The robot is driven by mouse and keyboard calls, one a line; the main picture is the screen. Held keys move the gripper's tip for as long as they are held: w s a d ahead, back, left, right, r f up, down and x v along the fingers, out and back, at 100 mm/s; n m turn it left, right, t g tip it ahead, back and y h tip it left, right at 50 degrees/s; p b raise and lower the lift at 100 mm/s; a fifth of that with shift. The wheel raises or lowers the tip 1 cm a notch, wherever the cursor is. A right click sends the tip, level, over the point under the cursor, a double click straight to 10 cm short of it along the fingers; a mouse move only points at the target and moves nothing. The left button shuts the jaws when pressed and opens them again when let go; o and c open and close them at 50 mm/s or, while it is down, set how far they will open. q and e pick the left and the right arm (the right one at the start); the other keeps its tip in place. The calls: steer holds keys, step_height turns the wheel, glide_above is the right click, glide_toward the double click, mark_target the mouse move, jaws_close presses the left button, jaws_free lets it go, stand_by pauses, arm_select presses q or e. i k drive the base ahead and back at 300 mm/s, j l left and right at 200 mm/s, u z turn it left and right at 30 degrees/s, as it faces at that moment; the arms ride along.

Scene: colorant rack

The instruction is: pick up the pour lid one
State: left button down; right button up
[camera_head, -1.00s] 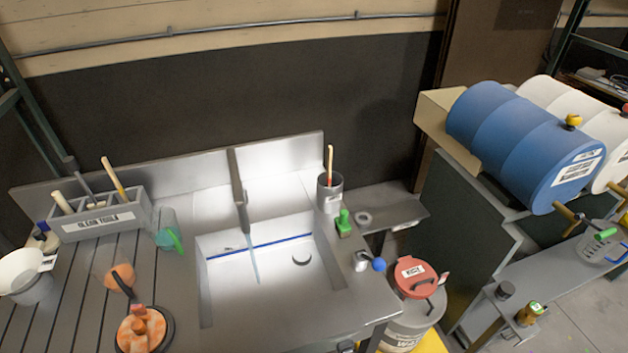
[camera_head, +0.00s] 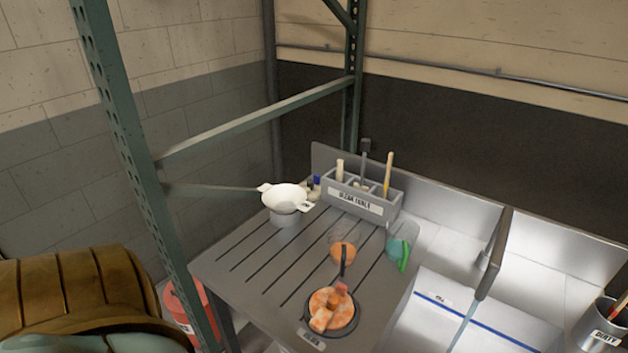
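I cannot tell for sure which thing is pour lid one. On the grooved drainboard (camera_head: 262,255), a black round pan-like item (camera_head: 333,332) with a dark handle holds orange-stained pieces (camera_head: 322,306). A small orange cup-like thing (camera_head: 342,254) lies just behind it. A white bowl-shaped piece with side tabs (camera_head: 285,195) rests on a grey container (camera_head: 287,217) at the back left of the drainboard. A clear cup with teal and green parts (camera_head: 399,249) lies near the sink. Neither of my grippers is in view.
A grey "clean tools" box (camera_head: 360,203) stands at the back. A green rack post (camera_head: 150,170) and red bucket (camera_head: 190,310) stand left of the drainboard.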

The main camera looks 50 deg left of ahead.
mark_target(331, 309)
steer(key=u, duration=1.3)
